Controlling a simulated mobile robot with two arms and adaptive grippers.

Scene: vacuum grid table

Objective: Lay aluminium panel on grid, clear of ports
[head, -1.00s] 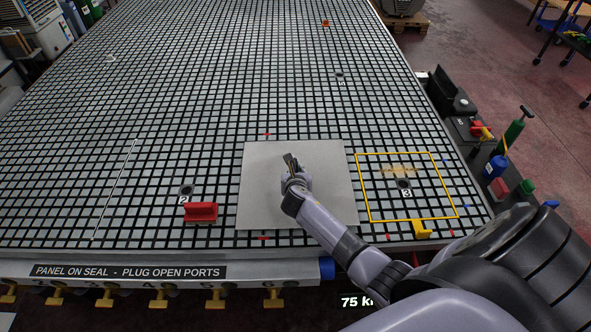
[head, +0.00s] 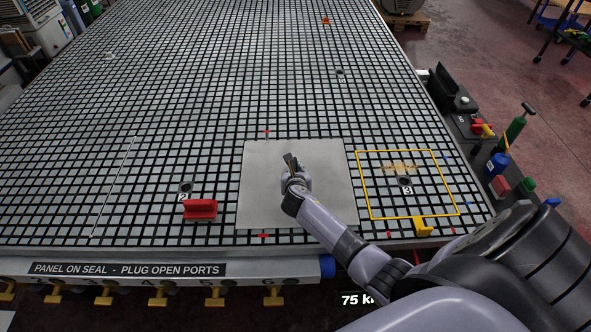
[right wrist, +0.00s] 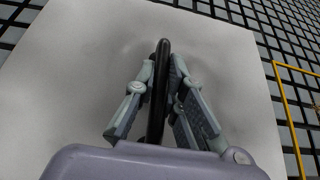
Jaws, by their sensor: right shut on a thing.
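The aluminium panel (head: 262,205), a plain grey square sheet, lies flat at the front of the black grid table (head: 90,150). I cannot tell whether a thin gap is left under it. My right gripper (head: 292,166) is over the panel's middle, shut on its dark upright handle (right wrist: 159,85), which stands between the fingers in the right wrist view. One dark port (head: 186,188), marked 2, is left of the panel. Another port (head: 405,182), marked 8, is to its right. Both are uncovered. What lies under the panel is hidden. My left gripper is not in view.
A yellow outline (head: 456,197) surrounds port 8, close to the panel's right edge. A red block (head: 200,209) stands left of the panel. A yellow piece (head: 423,226) sits at the outline's front edge. Small red marks (head: 267,131) lie behind and in front of the panel.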

